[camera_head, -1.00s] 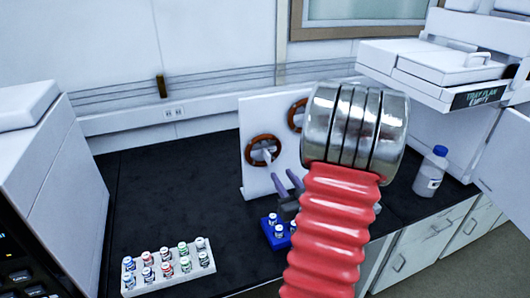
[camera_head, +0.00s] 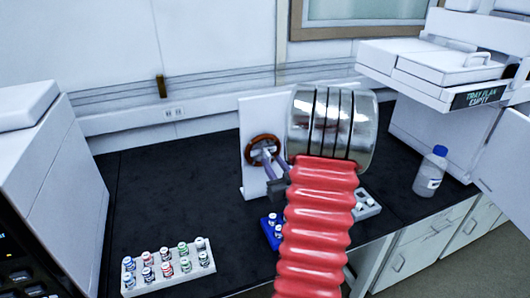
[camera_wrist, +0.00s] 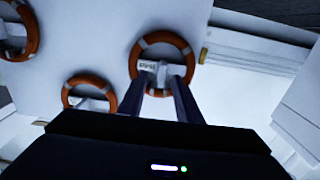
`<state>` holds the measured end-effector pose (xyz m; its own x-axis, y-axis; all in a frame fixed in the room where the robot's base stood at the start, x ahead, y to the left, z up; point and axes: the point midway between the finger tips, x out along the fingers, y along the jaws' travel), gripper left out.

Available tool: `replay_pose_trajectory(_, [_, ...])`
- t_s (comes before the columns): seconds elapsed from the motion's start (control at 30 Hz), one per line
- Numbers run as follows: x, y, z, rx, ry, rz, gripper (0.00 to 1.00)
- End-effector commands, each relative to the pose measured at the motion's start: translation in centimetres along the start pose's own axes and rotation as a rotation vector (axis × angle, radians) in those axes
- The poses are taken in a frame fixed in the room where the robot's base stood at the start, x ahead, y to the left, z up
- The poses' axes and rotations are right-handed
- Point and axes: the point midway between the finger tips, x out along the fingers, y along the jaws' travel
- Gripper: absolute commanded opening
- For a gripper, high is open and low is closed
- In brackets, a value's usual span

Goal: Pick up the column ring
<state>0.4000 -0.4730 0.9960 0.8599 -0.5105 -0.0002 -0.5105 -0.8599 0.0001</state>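A brown-orange column ring (camera_head: 262,137) hangs on the front of a white upright panel (camera_head: 251,111) in the head view. In the wrist view a ring (camera_wrist: 190,64) with pale bands lies straight ahead, around a white labelled holder. My gripper (camera_wrist: 161,82) is open, its two dark purple fingers apart with white showing between them. The fingertips overlap the ring's lower inside part in the picture; I cannot tell whether they touch it. In the head view my gripper (camera_head: 272,161) is just in front of the ring, and my arm hides the panel's right part.
Two more rings, one lower left (camera_wrist: 66,96) and one at the upper left edge (camera_wrist: 34,36), show in the wrist view. A vial rack (camera_head: 170,279), a blue rack (camera_head: 269,238) and a blue-capped bottle (camera_head: 430,172) stand on the black bench (camera_head: 200,200).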

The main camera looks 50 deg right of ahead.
Motion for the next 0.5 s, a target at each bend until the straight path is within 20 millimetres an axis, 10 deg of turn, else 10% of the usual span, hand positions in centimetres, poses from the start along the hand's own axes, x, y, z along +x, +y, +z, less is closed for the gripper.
replay_pose_trajectory(0.5, [4.6, -0.3, 0.1, 0.000, 0.000, -0.001, 0.31])
